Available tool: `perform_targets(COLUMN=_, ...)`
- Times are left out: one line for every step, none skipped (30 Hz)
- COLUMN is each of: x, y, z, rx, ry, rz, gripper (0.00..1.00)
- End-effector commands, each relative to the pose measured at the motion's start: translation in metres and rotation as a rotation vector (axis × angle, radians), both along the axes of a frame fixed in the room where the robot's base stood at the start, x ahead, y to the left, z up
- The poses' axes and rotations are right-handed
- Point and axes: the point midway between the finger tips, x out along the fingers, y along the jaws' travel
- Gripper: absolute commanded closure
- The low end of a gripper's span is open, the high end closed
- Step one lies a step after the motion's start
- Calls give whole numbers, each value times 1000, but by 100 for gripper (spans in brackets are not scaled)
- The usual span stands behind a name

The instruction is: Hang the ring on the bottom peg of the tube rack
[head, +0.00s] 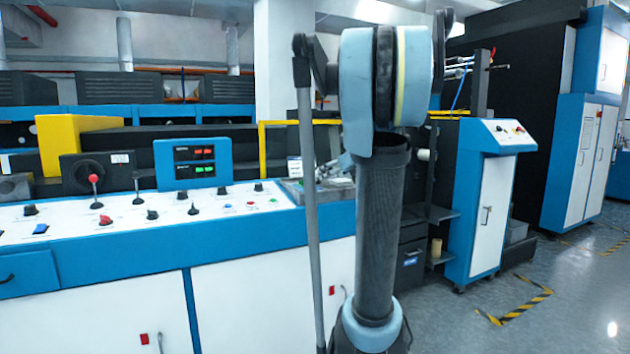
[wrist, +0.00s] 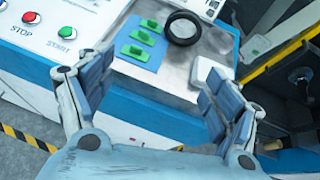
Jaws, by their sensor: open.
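The ring (wrist: 171,35), black and thick-walled, lies on a metal tray (wrist: 185,72) at the top of the wrist view. My gripper (wrist: 155,68) is open and empty, its fingers spread wide on either side, with the ring beyond the fingertips. In the head view my arm stands in front and hides my gripper and the ring. What looks like the tube rack (head: 419,185) stands dark behind my arm, with a white roll (head: 423,155) on it and a tan roll (head: 436,249) lower down. I cannot make out its bottom peg.
A blue pad with green pieces (wrist: 137,50) lies left of the ring. The tray sits by the white control panel (head: 225,204) with knobs and buttons. A yellow rail (wrist: 280,55) runs right of the tray. A blue-white cabinet (head: 490,215) stands right of the rack; grey floor (head: 575,300) is open.

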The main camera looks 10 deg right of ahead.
Motion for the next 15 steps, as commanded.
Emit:
perform_targets(x=10, y=-8, z=6, rx=55, ry=3, rz=-38, gripper=18)
perform_targets(x=15, y=-11, z=10, rx=86, ry=5, rz=-58, gripper=18)
perform_targets(x=20, y=-15, z=13, rx=121, ry=8, rz=-78, gripper=18)
perform_targets(x=23, y=-18, z=15, rx=140, ry=9, rz=-91, gripper=18)
perform_targets(x=25, y=-19, z=16, rx=157, ry=10, rz=-100, gripper=18)
perform_targets(x=29, y=-21, z=18, rx=173, ry=10, rz=-109, gripper=18)
perform_targets(x=31, y=-21, z=18, rx=180, ry=11, rz=-114, gripper=18)
perform_targets(x=33, y=-20, z=17, rx=185, ry=12, rz=-116, gripper=18)
perform_targets(x=37, y=-19, z=16, rx=188, ry=12, rz=-117, gripper=18)
perform_targets(x=41, y=-18, z=14, rx=189, ry=13, rz=-116, gripper=18)
perform_targets(x=44, y=-16, z=13, rx=188, ry=12, rz=-116, gripper=18)
perform_targets(x=49, y=-13, z=10, rx=186, ry=12, rz=-115, gripper=18)
perform_targets(x=53, y=-11, z=9, rx=186, ry=12, rz=-115, gripper=18)
perform_targets(x=57, y=-10, z=7, rx=186, ry=12, rz=-115, gripper=18)
perform_targets(x=62, y=-8, z=4, rx=186, ry=12, rz=-115, gripper=18)
